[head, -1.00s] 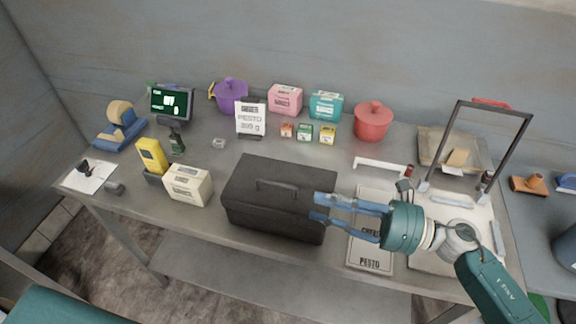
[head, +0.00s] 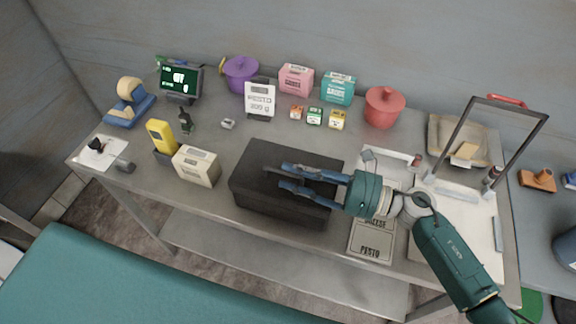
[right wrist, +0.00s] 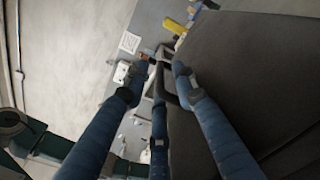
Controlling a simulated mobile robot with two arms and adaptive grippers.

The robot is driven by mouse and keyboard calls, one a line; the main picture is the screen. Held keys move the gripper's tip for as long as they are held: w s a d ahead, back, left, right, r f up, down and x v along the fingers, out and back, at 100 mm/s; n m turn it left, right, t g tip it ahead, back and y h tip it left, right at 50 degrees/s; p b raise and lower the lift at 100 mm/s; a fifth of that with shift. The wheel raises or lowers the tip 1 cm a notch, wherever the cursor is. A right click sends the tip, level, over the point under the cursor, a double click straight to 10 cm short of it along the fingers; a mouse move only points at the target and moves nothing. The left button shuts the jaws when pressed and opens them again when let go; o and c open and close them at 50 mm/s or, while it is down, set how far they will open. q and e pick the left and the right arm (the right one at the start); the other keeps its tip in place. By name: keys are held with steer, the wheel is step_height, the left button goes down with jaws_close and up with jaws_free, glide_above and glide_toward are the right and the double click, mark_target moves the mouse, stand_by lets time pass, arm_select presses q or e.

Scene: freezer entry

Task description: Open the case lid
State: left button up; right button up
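The black case (head: 262,203) stands on the table near its front edge with its lid shut. Its lid carries a bar handle (head: 269,170), partly hidden by my fingers in the head view. My right gripper (head: 283,177) comes in from the right, over the lid. Its blue fingers are spread apart around the handle. In the right wrist view the handle (right wrist: 166,72) lies between the open fingertips of my right gripper (right wrist: 156,85), and the dark lid (right wrist: 255,75) fills the right side. I cannot tell whether a finger touches the handle. My left gripper is not in view.
A cream box (head: 197,167) and a yellow device (head: 161,136) stand left of the case. Pots and small boxes line the back.

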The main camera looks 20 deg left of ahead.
steer(key=shift+a, duration=0.8)
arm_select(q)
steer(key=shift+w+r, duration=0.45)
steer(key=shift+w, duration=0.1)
arm_select(e)
jaws_close()
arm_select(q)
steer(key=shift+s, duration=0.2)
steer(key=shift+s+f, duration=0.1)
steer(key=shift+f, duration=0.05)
arm_select(e)
steer(key=shift+w, duration=0.1)
